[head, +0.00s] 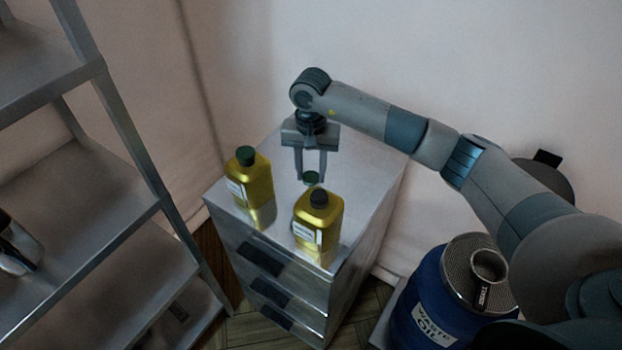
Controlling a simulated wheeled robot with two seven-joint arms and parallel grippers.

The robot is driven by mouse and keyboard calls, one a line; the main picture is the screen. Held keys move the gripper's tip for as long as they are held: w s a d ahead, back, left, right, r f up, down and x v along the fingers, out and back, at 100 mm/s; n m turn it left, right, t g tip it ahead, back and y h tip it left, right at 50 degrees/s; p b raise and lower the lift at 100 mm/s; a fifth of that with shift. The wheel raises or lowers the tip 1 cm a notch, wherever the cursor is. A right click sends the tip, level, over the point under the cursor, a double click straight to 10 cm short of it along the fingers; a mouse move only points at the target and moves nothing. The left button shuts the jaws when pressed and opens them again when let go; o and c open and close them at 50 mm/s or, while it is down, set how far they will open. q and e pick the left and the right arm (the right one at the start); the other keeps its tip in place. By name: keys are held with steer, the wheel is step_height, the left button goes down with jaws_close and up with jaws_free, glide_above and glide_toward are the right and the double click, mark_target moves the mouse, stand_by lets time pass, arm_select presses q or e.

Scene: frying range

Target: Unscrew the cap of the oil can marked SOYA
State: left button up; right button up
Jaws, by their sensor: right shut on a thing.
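Two yellow oil cans stand upright on the metal drawer cabinet (350,230). The left can (250,182) has a green cap (245,156) on it. The front can (318,222) has a dark top without a green cap. Both have white labels, too small to read, so I cannot tell which is SOYA. My right gripper (311,178) points down, just behind and above the front can's top. It is shut on a loose green cap (312,176), held between its fingertips and apart from the can. My left gripper is not in view.
A metal shelf rack (90,185) stands at the left, with a shiny metal vessel (14,245) on it. A blue waste oil drum (425,300) with a mesh lid stands at lower right. The cabinet top behind the cans is clear.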

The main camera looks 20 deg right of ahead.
mark_target(311, 177)
steer(key=shift+f+p, duration=0.9)
steer(key=shift+f, duration=0.9)
steer(key=shift+f+b, duration=0.25)
steer(key=shift+b, duration=0.05)
steer(key=o, duration=1.2)
steer(key=shift+c, duration=0.2)
steer(key=shift+r, duration=0.15)
